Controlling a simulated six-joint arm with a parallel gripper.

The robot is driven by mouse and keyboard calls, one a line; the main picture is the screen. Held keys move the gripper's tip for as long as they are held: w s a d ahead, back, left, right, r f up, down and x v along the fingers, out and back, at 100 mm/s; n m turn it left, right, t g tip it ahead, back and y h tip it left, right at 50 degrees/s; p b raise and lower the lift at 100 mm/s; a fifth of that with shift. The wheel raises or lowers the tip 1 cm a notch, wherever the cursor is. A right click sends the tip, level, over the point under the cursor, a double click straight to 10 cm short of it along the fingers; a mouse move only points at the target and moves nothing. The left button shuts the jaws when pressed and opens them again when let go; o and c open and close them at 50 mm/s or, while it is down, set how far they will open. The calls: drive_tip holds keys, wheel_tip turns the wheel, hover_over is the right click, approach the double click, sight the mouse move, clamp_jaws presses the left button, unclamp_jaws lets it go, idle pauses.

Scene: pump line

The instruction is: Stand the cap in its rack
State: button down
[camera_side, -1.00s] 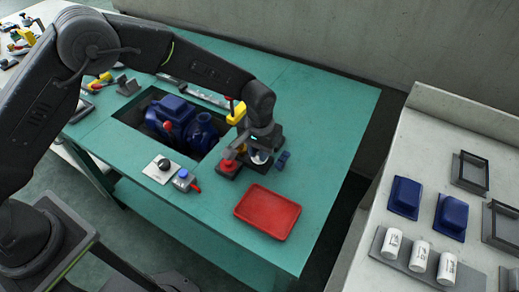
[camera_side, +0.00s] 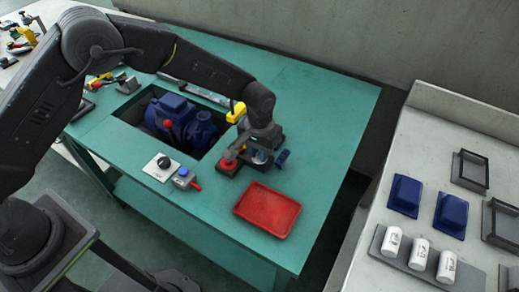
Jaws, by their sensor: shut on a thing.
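My gripper (camera_side: 262,154) is low over the teal bench, pointing down, between the red-topped dark block and a small dark blue piece. It is shut on a small blue-and-white thing, mostly hidden by the jaws, which looks like the cap (camera_side: 261,157). The small dark blue piece (camera_side: 283,158) stands close to the right of the jaws. I cannot tell whether it is part of the rack. The rack is not clearly made out, and I cannot tell whether the cap touches anything below it.
A red tray (camera_side: 267,211) lies in front of the gripper. A dark block with a red top (camera_side: 229,165) stands close to its left. A blue pump (camera_side: 180,118) sits in the bench opening behind left. The bench right of the gripper (camera_side: 325,150) is clear.

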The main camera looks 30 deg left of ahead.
drive_tip(key=c, duration=1)
unclamp_jaws()
drive_tip(key=shift+o, duration=0.2)
drive_tip(key=shift+r, duration=0.1)
drive_tip(key=shift+r, duration=2.95)
